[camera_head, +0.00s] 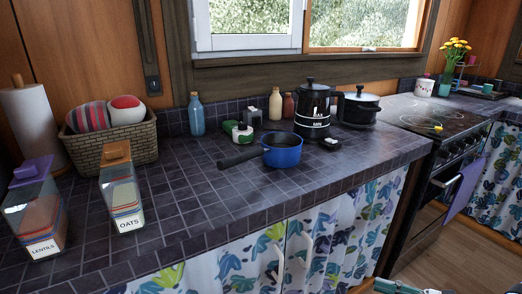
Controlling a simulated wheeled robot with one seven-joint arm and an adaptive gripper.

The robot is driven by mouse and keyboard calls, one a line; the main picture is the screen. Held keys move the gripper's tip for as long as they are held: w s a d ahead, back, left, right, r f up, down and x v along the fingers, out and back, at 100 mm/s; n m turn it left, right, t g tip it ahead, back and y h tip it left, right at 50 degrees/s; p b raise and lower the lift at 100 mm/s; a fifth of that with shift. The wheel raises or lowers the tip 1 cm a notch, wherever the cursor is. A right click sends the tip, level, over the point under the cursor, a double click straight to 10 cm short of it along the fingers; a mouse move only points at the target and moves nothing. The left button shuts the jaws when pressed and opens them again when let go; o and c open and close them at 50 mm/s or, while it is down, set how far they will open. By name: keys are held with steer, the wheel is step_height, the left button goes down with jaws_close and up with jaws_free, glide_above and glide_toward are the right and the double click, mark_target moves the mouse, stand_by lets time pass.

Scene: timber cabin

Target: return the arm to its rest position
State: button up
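A small grey and teal piece, which looks like part of my arm, shows at the bottom edge, right of centre, in front of the counter and low down. Most of the arm is outside the picture. I cannot make out my gripper's fingers, nor whether they hold anything. The tiled counter (185,215) runs across the view. A blue saucepan (283,152) stands on it, its dark handle pointing left. No part of my arm is seen over the counter or touching anything on it.
The lentils jar (35,215), oats jar (122,190) and wicker basket (110,143) stand at left. A blue bottle (196,115), black kettle (312,112) and black pot (359,107) stand behind. A stove (440,117) is at right. Floor (470,258) shows clear at lower right.

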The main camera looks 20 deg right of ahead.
steer(key=w+a+r+n+g+h, duration=0.3)
steer(key=a+r+n+g, duration=1.3)
steer(key=a+r+n, duration=0.35)
steer(key=s+a+r+n+t+h, duration=0.3)
steer(key=s+a+r+n+h, duration=0.25)
steer(key=s+n, duration=0.25)
step_height(320, 180, up, 17)
steer(key=t+p, duration=0.3)
steer(key=p, duration=1.2)
steer(key=shift+w+d+h, duration=0.2)
steer(key=shift+d+h, duration=0.15)
steer(key=shift+d, duration=0.05)
